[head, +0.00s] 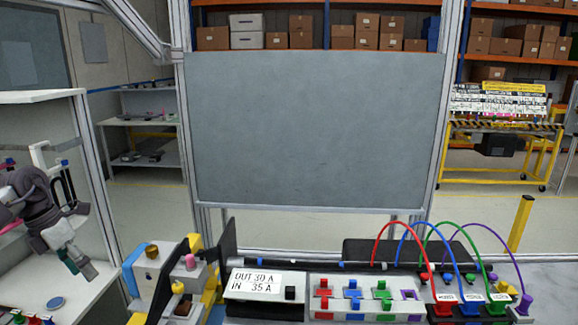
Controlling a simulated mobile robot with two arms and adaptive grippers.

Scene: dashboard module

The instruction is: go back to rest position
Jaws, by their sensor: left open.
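My left arm comes in at the left edge, and my left gripper (78,262) hangs open and empty, pointing down above a white surface. It is apart from the dashboard module (262,294), which stands at the bottom middle with a label reading OUT 30 A, IN 35 A. The module has a row of coloured switches (352,293) in red, blue, green and purple. At its right, red, blue, green and purple cables (408,222) arch up from plugs. My right gripper is not in view.
A block with blue and yellow sides and knobs (151,251) stands between my left gripper and the module. A grey panel (310,130) in a metal frame rises behind the module. The white surface (40,275) under my left gripper has small coloured items near its front.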

